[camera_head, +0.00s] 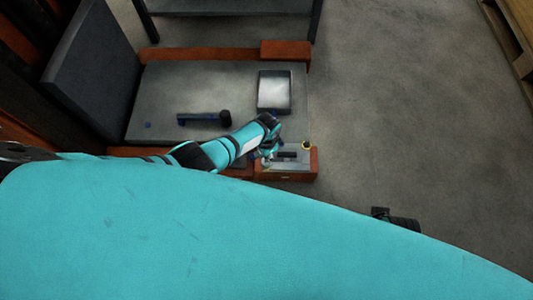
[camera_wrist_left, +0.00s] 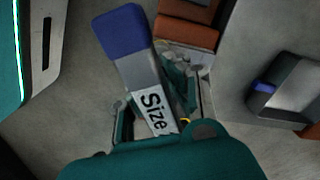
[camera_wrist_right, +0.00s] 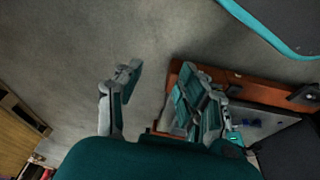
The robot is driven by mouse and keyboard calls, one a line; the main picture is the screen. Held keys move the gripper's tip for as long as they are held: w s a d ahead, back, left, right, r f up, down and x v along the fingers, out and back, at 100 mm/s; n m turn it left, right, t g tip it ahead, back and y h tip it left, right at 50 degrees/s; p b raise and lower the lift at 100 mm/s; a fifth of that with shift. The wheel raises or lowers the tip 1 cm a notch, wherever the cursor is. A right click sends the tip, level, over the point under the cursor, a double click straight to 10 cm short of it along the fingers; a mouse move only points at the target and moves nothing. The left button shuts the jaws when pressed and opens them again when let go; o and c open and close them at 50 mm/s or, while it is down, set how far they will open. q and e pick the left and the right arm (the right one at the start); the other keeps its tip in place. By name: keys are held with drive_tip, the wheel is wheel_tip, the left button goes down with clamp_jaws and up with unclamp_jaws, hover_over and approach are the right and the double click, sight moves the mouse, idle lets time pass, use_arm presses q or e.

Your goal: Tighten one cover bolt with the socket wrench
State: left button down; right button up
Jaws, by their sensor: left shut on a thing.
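My left gripper (camera_head: 268,150) is low over the bench's near right corner. In the left wrist view the left gripper (camera_wrist_left: 160,108) is shut on a grey bar-shaped tool (camera_wrist_left: 137,72) with a blue end and a white label reading "Size". I cannot tell whether it is the socket wrench. A dark tool (camera_head: 200,117) with a bar and a round head lies on the bench, apart from the gripper. My right gripper (camera_wrist_right: 158,98) has its fingers spread with nothing between them; it hangs over the floor. I cannot make out a cover bolt.
The grey bench top (camera_head: 165,85) has orange edges. A pale square tray (camera_head: 274,91) stands on its right part. An orange box (camera_head: 285,175) with a small yellow-rimmed part (camera_head: 306,145) sits at the near right corner. A dark panel (camera_head: 92,70) stands at left.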

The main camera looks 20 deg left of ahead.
use_arm(q)
drive_tip(key=shift+f, duration=0.15)
drive_tip(key=shift+f+b, duration=0.4)
drive_tip(key=shift+b, duration=0.1)
drive_tip(key=m, duration=0.3)
drive_tip(key=shift+m, duration=0.9)
drive_tip(key=m+b, duration=0.1)
drive_tip(key=m, duration=0.4)
drive_tip(key=shift+f, duration=0.1)
drive_tip(key=shift+m, duration=1)
drive_tip(key=shift+a+m+b, duration=0.1)
drive_tip(key=shift+m+b, duration=0.25)
drive_tip(key=shift+m, duration=0.55)
drive_tip(key=m+b, duration=0.1)
drive_tip(key=m, duration=0.4)
drive_tip(key=shift+f, duration=0.1)
drive_tip(key=shift+m+b, duration=0.4)
drive_tip(key=shift+m, duration=1.8)
use_arm(e)
wheel_tip(320, 180, up, 7)
drive_tip(key=w+t, duration=0.1)
drive_tip(key=t, duration=0.1)
drive_tip(key=shift+w+a, duration=0.15)
drive_tip(key=shift+a, duration=0.1)
